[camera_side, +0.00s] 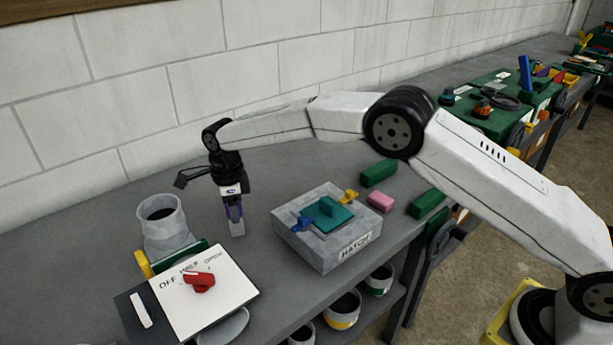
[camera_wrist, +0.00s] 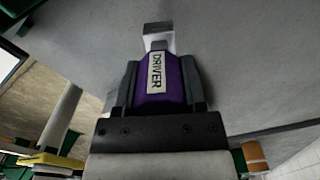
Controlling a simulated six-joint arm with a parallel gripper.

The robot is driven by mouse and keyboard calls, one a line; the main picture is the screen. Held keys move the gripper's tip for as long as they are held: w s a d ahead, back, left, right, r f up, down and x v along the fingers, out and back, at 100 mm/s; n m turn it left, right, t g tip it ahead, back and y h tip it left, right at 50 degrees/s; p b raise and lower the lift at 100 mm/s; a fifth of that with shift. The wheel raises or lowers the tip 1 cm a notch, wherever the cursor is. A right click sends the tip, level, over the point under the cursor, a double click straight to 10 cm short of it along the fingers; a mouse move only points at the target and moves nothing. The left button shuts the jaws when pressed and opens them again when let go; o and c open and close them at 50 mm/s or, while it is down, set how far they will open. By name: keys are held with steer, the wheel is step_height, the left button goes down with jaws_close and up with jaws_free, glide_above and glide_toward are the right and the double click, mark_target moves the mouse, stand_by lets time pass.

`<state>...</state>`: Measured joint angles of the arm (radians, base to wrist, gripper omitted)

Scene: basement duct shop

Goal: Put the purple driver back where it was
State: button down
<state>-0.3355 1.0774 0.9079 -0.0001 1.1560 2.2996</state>
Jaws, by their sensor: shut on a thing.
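The purple driver (camera_wrist: 161,90) has a label reading DRIVER and a grey metal end. My gripper (camera_wrist: 166,85) is shut on its purple body, with a dark finger on each side. In the side view my gripper (camera_side: 234,205) points down over the grey bench, and the driver's grey end (camera_side: 237,228) hangs below it. I cannot tell whether that end touches the bench. The driver is right of a grey cup (camera_side: 162,222) and left of the HATCH box (camera_side: 318,251).
The HATCH box has a teal lid piece (camera_side: 327,213) and blue and yellow clips. A white panel (camera_side: 205,290) with a red knob stands in front. Green blocks (camera_side: 378,172) and a pink block (camera_side: 381,201) lie right of the box. The bench near the wall is clear.

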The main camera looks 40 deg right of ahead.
steer(key=shift+w+f, duration=0.15)
steer(key=shift+f, duration=0.05)
steer(key=shift+w+f, duration=0.2)
steer(key=shift+f, duration=1.5)
steer(key=shift+f, duration=0.1)
steer(key=shift+c, duration=0.8)
jaws_free()
steer(key=shift+f, duration=0.1)
step_height(320, 180, up, 12)
steer(key=shift+r, duration=0.2)
